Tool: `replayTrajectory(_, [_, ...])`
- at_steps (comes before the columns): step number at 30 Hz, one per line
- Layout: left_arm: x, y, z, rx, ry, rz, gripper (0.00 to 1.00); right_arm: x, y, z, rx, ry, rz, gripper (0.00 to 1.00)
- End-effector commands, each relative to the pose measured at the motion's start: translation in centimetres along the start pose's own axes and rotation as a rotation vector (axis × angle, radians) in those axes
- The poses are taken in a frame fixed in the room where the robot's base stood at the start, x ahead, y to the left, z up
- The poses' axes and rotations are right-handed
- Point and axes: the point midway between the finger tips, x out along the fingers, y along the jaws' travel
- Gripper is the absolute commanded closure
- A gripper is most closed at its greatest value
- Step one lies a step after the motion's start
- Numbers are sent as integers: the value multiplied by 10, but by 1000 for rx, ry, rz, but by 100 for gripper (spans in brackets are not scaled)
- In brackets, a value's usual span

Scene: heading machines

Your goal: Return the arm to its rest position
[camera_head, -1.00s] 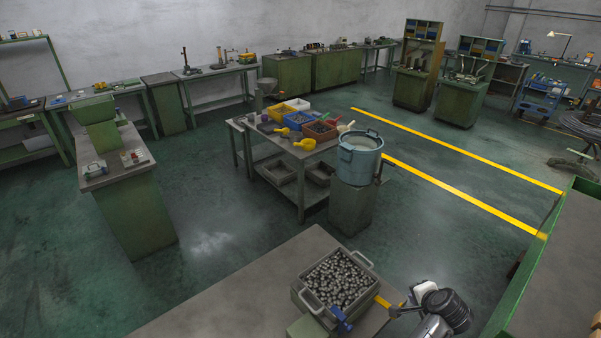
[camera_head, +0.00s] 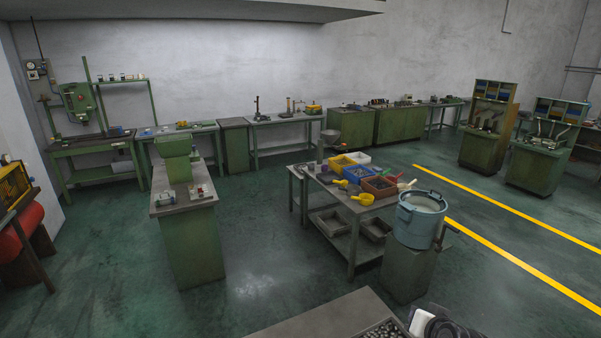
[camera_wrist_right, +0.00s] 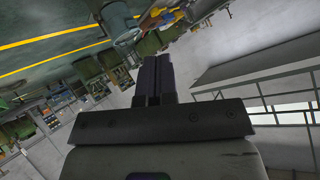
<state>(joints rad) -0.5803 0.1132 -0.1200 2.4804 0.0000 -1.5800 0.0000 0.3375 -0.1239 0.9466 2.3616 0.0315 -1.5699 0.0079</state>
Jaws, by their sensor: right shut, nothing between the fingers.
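My right gripper (camera_wrist_right: 153,80) shows in the right wrist view, with its two dark fingers side by side, shut and empty. The wrist view is tilted, and nothing touches the fingertips. In the head view only a white and black part of my right arm (camera_head: 440,325) shows at the bottom edge. The fingers of that arm are out of the head view. My left gripper is in neither view.
A bench top (camera_head: 330,315) with a bin of metal parts (camera_head: 385,329) is cut off at the bottom. Beyond stand a table with coloured bins (camera_head: 352,215), a blue pot on a stand (camera_head: 421,222) and a green machine (camera_head: 190,240). Green floor (camera_head: 270,265) lies clear between them.

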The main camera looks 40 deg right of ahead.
Motion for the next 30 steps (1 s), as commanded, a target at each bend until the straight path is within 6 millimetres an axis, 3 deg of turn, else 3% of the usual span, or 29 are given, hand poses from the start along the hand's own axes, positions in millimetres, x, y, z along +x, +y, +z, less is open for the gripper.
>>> replayTrajectory(1, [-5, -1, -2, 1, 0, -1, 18, -7, -24, 2, -100, -4, -28, 100])
replayTrajectory(5, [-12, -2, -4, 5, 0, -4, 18, -22, -79, 29, -332, -36, -107, 100])
replayTrajectory(8, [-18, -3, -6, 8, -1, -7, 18, -36, -111, 68, -507, -86, -172, 100])
replayTrajectory(12, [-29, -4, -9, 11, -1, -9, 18, -65, -136, 145, -747, -207, -271, 100])
replayTrajectory(16, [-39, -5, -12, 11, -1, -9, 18, -100, -127, 226, -931, -370, -352, 100])
replayTrajectory(19, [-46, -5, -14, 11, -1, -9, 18, -124, -103, 271, -1020, -493, -376, 100])
replayTrajectory(21, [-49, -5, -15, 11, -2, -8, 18, -136, -84, 290, -1054, -560, -369, 100])
replayTrajectory(24, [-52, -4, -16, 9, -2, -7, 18, -146, -57, 303, -1077, -626, -338, 100])
replayTrajectory(30, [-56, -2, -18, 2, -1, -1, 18, -158, -30, 316, -1090, -698, -307, 100])
